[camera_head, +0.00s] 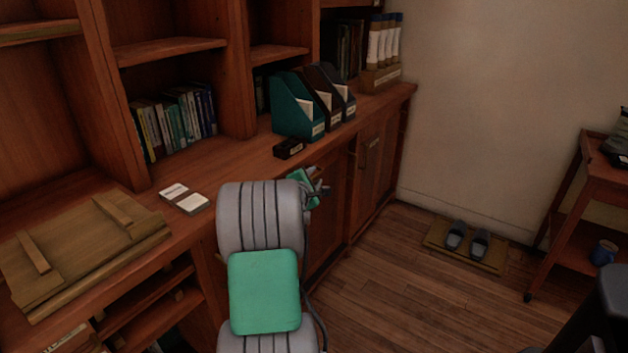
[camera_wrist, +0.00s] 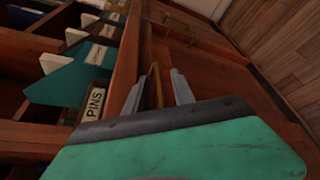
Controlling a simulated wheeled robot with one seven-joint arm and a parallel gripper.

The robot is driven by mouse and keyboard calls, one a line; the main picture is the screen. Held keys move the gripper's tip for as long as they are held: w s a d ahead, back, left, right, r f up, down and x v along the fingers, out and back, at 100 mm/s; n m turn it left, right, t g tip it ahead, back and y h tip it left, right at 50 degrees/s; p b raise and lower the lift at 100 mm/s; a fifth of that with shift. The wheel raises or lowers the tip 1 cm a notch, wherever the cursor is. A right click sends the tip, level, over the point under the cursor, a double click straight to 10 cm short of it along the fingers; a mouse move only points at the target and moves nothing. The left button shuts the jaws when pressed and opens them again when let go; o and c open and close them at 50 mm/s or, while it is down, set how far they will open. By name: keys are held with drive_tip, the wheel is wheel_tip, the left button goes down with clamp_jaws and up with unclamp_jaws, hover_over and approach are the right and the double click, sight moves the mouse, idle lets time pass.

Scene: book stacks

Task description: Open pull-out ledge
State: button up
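My gripper (camera_head: 320,190) is at the cabinet front, just below the counter edge, partly hidden by my own arm in the head view. In the wrist view my gripper (camera_wrist: 157,92) has its two grey fingers apart, one on each side of a thin brass handle (camera_wrist: 155,80). Gaps show between the fingers and the handle, so it is not clamped. The handle is on the reddish wooden front (camera_wrist: 205,72) beneath the counter. I cannot make out the outline of the pull-out ledge; its front may be the panel bearing this handle.
A small dark box labelled PINS (camera_head: 288,148) sits near the counter edge, by a teal file holder (camera_head: 298,108). A card stack (camera_head: 184,198) and wooden board (camera_head: 80,250) lie left. Slippers on a mat (camera_head: 436,236) and a cart (camera_head: 590,190) stand right. The floor (camera_head: 400,290) between is clear.

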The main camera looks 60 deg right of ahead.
drive_tip(key=shift+c, duration=0.4)
clamp_jaws()
idle(1.0)
